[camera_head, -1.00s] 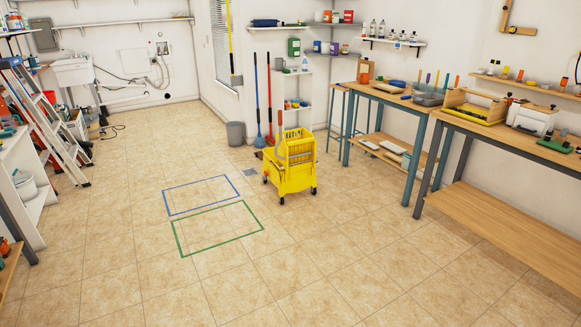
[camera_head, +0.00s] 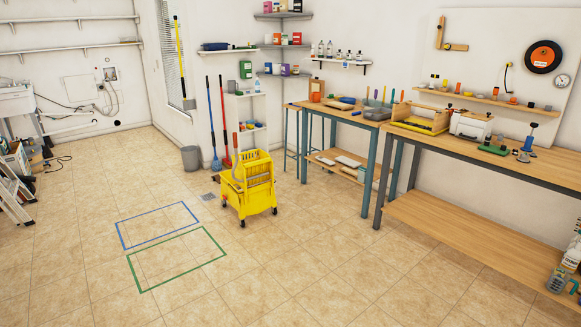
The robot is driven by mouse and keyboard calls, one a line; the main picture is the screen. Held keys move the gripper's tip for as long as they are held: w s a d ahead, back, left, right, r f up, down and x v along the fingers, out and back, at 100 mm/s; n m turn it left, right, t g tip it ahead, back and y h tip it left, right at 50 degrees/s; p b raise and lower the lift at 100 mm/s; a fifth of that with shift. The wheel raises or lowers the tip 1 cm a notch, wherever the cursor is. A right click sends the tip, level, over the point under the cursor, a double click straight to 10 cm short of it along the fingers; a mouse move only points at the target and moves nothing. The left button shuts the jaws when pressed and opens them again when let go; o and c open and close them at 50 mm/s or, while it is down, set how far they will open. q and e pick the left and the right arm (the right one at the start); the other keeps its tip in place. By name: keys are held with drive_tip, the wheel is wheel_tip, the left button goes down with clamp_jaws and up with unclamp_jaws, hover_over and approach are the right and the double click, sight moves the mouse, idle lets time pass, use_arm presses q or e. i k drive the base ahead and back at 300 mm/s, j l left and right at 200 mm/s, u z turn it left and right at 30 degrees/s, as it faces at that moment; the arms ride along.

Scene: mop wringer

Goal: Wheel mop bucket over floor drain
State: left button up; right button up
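The yellow mop bucket (camera_head: 248,199) with its wringer (camera_head: 254,166) stands upright on dark casters on the tiled floor, near the middle of the head view. The floor drain, a small grey square (camera_head: 208,197), lies just left of the bucket, apart from it. Neither of my grippers shows in the view.
Blue (camera_head: 158,225) and green (camera_head: 177,259) taped rectangles mark the floor left of and in front of the bucket. A grey bin (camera_head: 191,158), a blue mop (camera_head: 214,125) and a red broom (camera_head: 225,120) stand behind. Workbenches (camera_head: 460,150) line the right. The front floor is clear.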

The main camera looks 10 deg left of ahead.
sight(255, 200)
drive_tip(key=i+u, duration=0.15)
drive_tip(key=u, duration=0.25)
drive_tip(key=i+u, duration=0.15)
drive_tip(key=u, duration=0.25)
drive_tip(key=i+u, duration=0.15)
drive_tip(key=u, duration=0.25)
drive_tip(key=i+l+u, duration=0.2)
drive_tip(key=i+l, duration=0.2)
drive_tip(key=i+l+u, duration=0.25)
drive_tip(key=i+l, duration=0.2)
drive_tip(key=i+l+u, duration=0.2)
drive_tip(key=i+l, duration=0.25)
drive_tip(key=i+l+u, duration=0.2)
drive_tip(key=i+l, duration=0.15)
drive_tip(key=l, duration=0.35)
